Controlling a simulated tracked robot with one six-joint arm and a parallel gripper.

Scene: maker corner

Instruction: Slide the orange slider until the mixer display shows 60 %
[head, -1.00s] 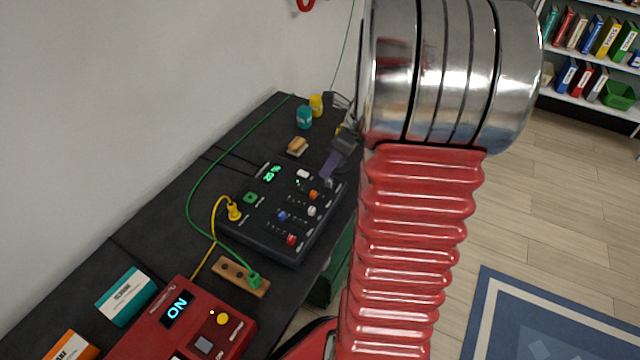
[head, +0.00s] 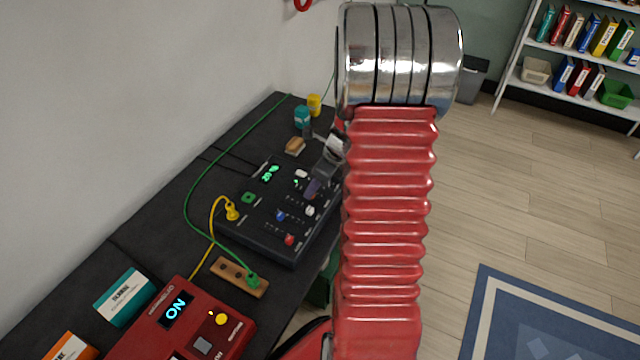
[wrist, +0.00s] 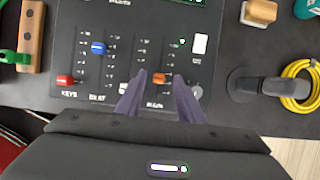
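The black mixer (head: 262,228) lies on the dark bench, with its green-lit display (head: 270,173) in the head view; the digits are too small to read surely. In the wrist view the display is cut off by the top edge. The orange slider (wrist: 160,78) stands in its slot on the mixer (wrist: 120,25), between the tips of my gripper (wrist: 160,88). The two purple fingers are apart, with a gap on each side of the slider. In the head view my gripper (head: 314,187) is low over the mixer and hides the orange slider.
Beside it are blue (wrist: 98,48), red (wrist: 64,80) and white (wrist: 125,88) sliders and a white button (wrist: 200,43). A yellow cable (head: 215,210) and a green cable (head: 190,200) run past. A red ON device (head: 165,325) stands at the front.

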